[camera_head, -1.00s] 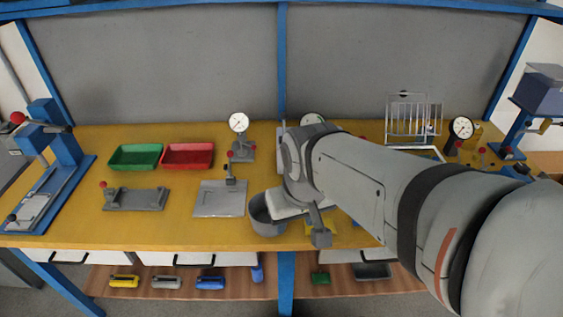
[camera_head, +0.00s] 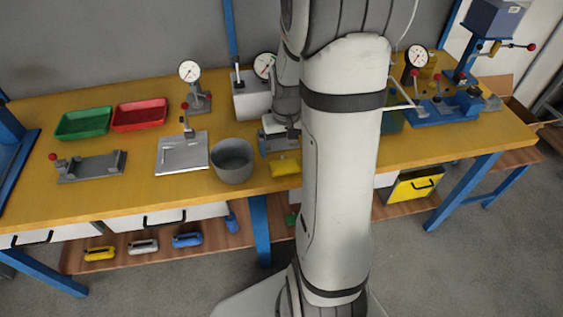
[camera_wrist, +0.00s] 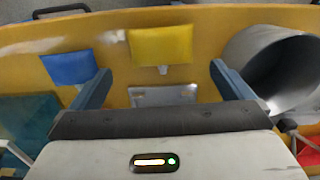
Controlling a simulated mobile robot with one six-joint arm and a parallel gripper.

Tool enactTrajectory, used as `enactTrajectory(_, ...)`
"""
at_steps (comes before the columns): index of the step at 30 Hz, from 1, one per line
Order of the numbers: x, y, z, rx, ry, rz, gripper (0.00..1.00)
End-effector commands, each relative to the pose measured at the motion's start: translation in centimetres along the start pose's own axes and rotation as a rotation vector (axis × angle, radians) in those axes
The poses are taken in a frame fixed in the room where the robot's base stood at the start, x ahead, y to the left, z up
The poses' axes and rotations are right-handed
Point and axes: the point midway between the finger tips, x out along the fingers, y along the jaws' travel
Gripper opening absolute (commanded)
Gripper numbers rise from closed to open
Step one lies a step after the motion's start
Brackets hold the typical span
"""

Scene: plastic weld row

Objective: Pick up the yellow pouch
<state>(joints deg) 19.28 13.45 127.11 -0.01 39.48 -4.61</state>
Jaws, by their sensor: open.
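The yellow pouch (camera_head: 285,167) lies on the yellow bench near its front edge, just to the right of the grey bin. In the wrist view the yellow pouch (camera_wrist: 160,45) is flat and sits just beyond the gap between my fingertips. My gripper (camera_wrist: 160,82) is open and empty, with its two blue-grey fingers spread wider than the pouch appears. The fingers are not touching the pouch in this view. In the head view my arm hides part of the bench around the gripper.
A grey cylindrical bin (camera_head: 232,160) stands close beside the pouch; it also shows in the wrist view (camera_wrist: 275,65). A blue pouch (camera_wrist: 68,66) lies on the other side. A metal plate (camera_wrist: 163,95) shows between the fingers. Green (camera_head: 83,123) and red (camera_head: 140,114) trays sit farther left.

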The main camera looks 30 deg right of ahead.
Motion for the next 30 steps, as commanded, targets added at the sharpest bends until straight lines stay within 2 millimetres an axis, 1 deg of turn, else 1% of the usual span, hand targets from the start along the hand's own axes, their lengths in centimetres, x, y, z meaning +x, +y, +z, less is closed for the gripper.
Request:
enactTrajectory(1,0.7,0.0,0.1,-0.001,-0.003,0.0,1.0)
enactTrajectory(5,2.1,-0.1,0.2,-0.001,-0.003,0.0,1.0)
enactTrajectory(9,4.3,-0.3,0.5,-0.002,-0.005,0.0,1.0)
enactTrajectory(12,5.5,-0.2,0.4,-0.002,-0.002,0.0,1.0)
enactTrajectory(15,6.1,-0.3,0.4,-0.002,0.0,0.0,1.0)
enactTrajectory(21,6.1,-0.3,0.4,-0.003,0.001,0.0,1.0)
enactTrajectory(23,6.1,-0.3,0.4,-0.003,0.001,0.0,0.97)
enactTrajectory(30,6.1,-0.3,0.4,-0.003,0.001,0.0,0.77)
